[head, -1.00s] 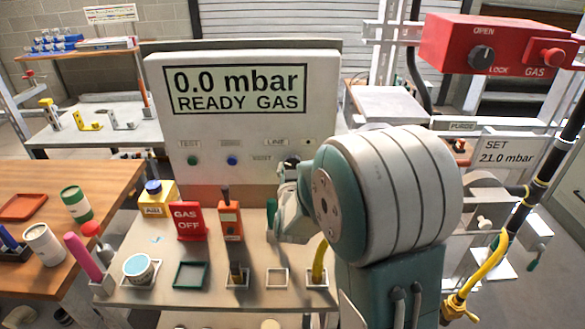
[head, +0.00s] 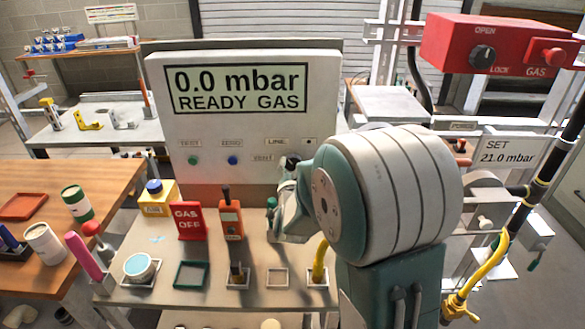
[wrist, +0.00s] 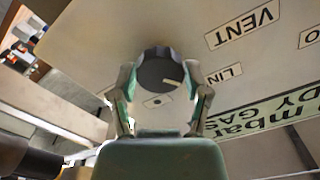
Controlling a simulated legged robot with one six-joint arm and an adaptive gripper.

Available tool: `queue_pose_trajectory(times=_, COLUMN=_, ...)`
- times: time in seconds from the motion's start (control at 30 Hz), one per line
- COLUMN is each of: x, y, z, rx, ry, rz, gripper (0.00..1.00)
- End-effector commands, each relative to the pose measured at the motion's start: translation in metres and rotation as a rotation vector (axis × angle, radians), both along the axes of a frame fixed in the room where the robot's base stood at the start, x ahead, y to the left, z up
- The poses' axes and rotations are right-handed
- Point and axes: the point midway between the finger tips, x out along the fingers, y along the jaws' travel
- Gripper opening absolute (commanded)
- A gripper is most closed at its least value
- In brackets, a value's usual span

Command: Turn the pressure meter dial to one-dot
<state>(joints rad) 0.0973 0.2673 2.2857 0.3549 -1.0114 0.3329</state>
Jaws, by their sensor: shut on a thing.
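The pressure meter (head: 215,135) is a pale box with a display reading 0.0 mbar, READY GAS. Its black round dial (wrist: 158,68) sits on the face near the LINE, VENT and single-dot marks. In the head view the dial (head: 291,163) is partly hidden by my gripper (head: 285,183). In the wrist view my gripper (wrist: 162,82) has one finger on each side of the dial, shut on it. The dial's white pointer lies toward the lower right in that view, between the LINE label (wrist: 225,73) and the dot (wrist: 157,101).
A red GAS OFF sign (head: 188,220), an orange handheld tool (head: 230,218) and a yellow box (head: 156,200) stand on the bench before the meter. A yellow hose (head: 320,262) rises close to my arm. A red gas box (head: 480,45) is at upper right.

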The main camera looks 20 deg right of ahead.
Motion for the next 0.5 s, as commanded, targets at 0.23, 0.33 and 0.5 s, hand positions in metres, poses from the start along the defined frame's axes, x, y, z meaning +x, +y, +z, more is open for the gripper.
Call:
queue_pose_trajectory(times=0.23, x=0.0013, y=0.0011, z=0.0013, rx=0.215, ry=-0.092, rz=0.003, gripper=0.14)
queue_pose_trajectory(times=0.33, x=0.0014, y=0.0012, z=0.0014, rx=0.303, ry=-0.128, rz=0.003, gripper=0.14)
queue_pose_trajectory(times=0.5, x=0.0014, y=0.0014, z=0.0016, rx=0.452, ry=-0.190, rz=0.002, gripper=0.14)
